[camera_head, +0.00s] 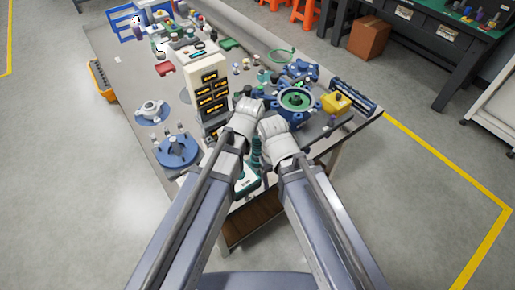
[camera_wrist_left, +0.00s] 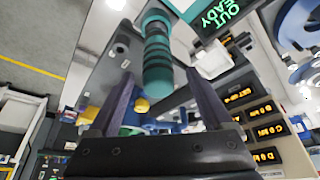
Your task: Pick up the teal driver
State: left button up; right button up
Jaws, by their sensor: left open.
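The teal driver (camera_wrist_left: 157,52) has a ribbed teal handle with dark bands. In the left wrist view it reaches down from the top, its near end between the two fingers in the picture. My left gripper (camera_wrist_left: 160,82) is open; I see no finger closed on the handle, and the depth gap is unclear. In the head view, a teal ribbed handle (camera_head: 256,152) shows between my two forearms, partly covered by them. My left gripper's dark end (camera_head: 246,93) is beyond the pale left wrist. My right wrist is beside it, but its fingers are hidden or too small to read.
A pale tower with orange displays (camera_head: 208,95) stands close left of my left wrist. A blue round fixture (camera_head: 296,100) and a yellow block (camera_head: 336,103) lie to the right. A blue flanged part (camera_head: 177,151) is at left. A green-lettered screen (camera_wrist_left: 215,15) is near the handle.

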aim_at(257, 149)
pick_arm(q)
jog(key=shift+s+b+x, duration=0.1)
jog(key=shift+b+x, duration=1.6)
jog(key=shift+x, duration=0.2)
jog(key=shift+s+b+x, duration=0.15)
jog(key=shift+b+x, duration=1.5)
jog(key=shift+x, duration=0.25)
grip_shut()
